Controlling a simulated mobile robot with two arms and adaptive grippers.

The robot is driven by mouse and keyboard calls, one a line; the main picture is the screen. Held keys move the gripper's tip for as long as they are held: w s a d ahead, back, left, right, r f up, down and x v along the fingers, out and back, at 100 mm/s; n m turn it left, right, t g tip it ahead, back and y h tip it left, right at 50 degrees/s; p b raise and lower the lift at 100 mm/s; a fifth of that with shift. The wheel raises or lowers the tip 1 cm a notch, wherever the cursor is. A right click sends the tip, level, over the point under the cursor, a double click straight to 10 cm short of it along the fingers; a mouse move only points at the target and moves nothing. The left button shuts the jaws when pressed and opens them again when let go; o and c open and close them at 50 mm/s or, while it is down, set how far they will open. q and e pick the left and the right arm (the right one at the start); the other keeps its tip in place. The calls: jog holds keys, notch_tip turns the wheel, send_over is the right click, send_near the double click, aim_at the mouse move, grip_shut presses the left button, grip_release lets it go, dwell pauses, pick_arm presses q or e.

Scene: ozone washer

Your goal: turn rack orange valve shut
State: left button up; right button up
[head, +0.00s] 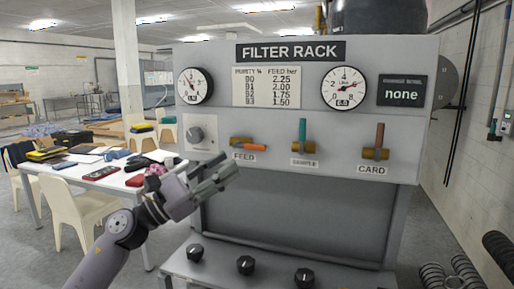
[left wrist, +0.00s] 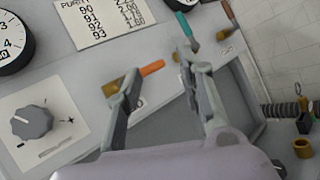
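The orange valve handle (head: 254,147) sits on a brass body (head: 238,141) above the FEED label on the rack panel. It lies nearly level, pointing right and slightly down. My left gripper (head: 217,170) is open and empty, below and left of the handle in the head view. In the left wrist view the orange handle (left wrist: 152,68) shows between the spread fingers (left wrist: 160,64), beyond the left finger, which partly hides its brass body. I cannot tell the exact gap, but nothing is gripped. My right gripper is out of view.
A teal handle (head: 303,134) and a brown handle (head: 380,138) stand upright to the right. A grey knob (head: 196,134) is at the left. A lower shelf with black knobs (head: 245,265) juts out below. A cluttered white table (head: 105,178) stands left.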

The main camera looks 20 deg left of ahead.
pick_arm(q)
notch_tip(320, 180, up, 4)
jog(key=s+a+m+g+y, duration=0.1)
jog(key=a+m+g, duration=0.25)
jog(key=m, duration=0.55)
jog(key=m+g+y, duration=0.2)
jog(key=m+y, duration=0.2)
send_near(250, 146)
jog(key=shift+t, duration=0.25)
jog(key=p+x, duration=0.8)
jog(key=x, duration=0.2)
jog(key=shift+d+f, duration=0.2)
jog(key=shift+w+d+f, duration=0.15)
jog(key=shift+w+d, duration=0.15)
jog(key=shift+d, duration=0.05)
jog(key=shift+f, duration=0.1)
jog(key=shift+c, duration=0.5)
grip_shut()
